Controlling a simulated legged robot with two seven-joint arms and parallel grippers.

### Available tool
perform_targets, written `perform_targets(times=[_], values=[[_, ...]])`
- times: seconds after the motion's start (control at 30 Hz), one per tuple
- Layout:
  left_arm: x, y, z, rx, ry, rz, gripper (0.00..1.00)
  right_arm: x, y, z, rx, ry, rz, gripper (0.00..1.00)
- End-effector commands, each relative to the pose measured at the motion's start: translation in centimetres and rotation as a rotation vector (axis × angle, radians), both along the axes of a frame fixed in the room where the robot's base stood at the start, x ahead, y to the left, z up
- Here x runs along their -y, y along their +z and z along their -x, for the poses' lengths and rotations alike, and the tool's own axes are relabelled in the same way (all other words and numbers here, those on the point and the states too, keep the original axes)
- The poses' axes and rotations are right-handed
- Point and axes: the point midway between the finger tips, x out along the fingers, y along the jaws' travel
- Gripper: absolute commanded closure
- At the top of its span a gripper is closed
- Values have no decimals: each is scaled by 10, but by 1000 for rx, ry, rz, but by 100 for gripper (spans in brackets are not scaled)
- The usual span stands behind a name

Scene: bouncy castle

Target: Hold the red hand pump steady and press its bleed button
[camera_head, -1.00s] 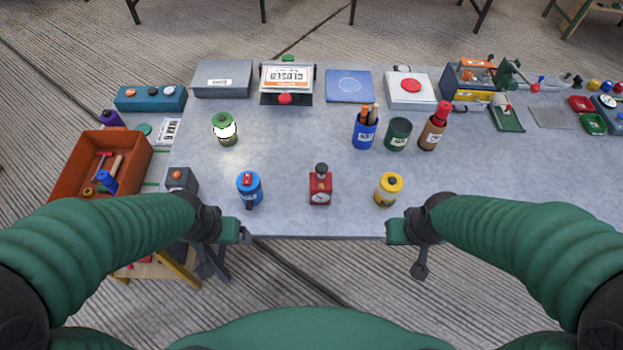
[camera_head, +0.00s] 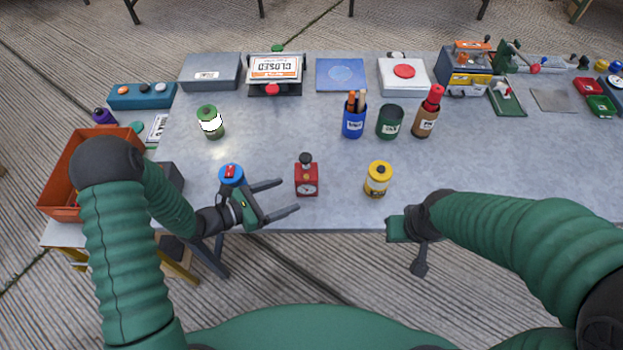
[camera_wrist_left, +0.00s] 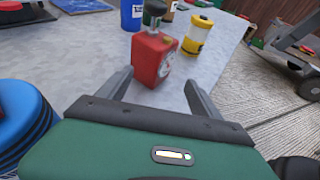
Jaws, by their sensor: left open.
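The red hand pump (camera_head: 307,183) stands upright near the front edge of the table, with a dark knob on top and a round gauge on its front. Its bleed button cannot be made out. My left gripper (camera_head: 290,197) is open and empty at the table's front edge, its fingers pointing right towards the pump. In the left wrist view the pump (camera_wrist_left: 153,58) stands ahead, just beyond the open fingertips and apart from them. My right gripper (camera_head: 398,228) is at the front edge, right of the pump; its jaws cannot be made out.
A blue canister (camera_head: 231,173) with a red top stands just behind my left gripper, partly hidden. A yellow canister (camera_head: 378,180) stands right of the pump. Behind are a blue pen cup (camera_head: 354,120), a green cup (camera_head: 390,122) and a brown bottle holder (camera_head: 425,122).

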Motion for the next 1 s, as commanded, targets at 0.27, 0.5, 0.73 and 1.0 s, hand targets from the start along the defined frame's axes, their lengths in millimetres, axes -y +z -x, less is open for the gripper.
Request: perform_targets(times=[0.27,0.5,0.73,1.0], values=[[12,-13,-18,-1,27,17,26,-1,-12,0,0,2,-1,100],[52,-26,-42,1,27,10,26,-1,-28,0,0,2,-1,100],[70,-33,-56,-1,27,11,26,-1,-38,0,0,1,0,100],[71,-33,-59,-2,29,12,26,-1,-38,0,0,1,0,100]])
